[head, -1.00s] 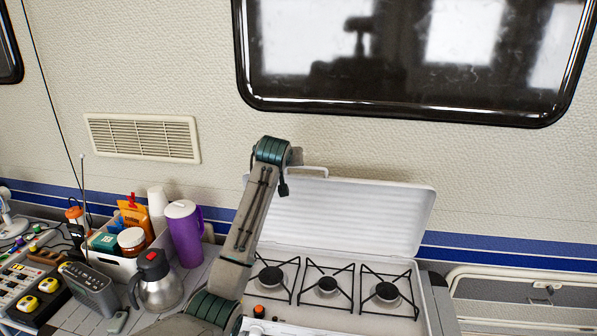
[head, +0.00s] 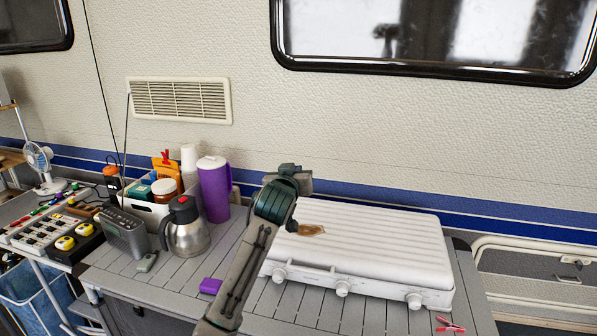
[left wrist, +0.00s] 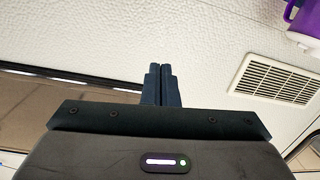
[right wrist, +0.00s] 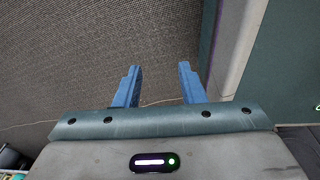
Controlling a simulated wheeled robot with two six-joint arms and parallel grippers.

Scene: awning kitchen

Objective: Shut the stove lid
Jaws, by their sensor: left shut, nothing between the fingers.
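The white stove (head: 350,290) stands on the grey slatted counter, with knobs along its front. Its ribbed white lid (head: 390,240) lies flat over the top, and the burners are hidden under it. My left arm rises in front of the lid's left part in the head view, and its wrist is above the lid's back left corner. My left gripper (left wrist: 161,85) is shut and empty in the left wrist view, with pale wall behind it. My right gripper (right wrist: 158,85) is open and empty, facing a grey textured surface, away from the stove.
A steel jug (head: 185,235), a purple pitcher (head: 214,190) and a radio (head: 122,232) stand left of the stove. A purple block (head: 210,286) lies nearer. A small brown thing (head: 312,230) shows on the lid. A red clip (head: 449,325) lies at the front right.

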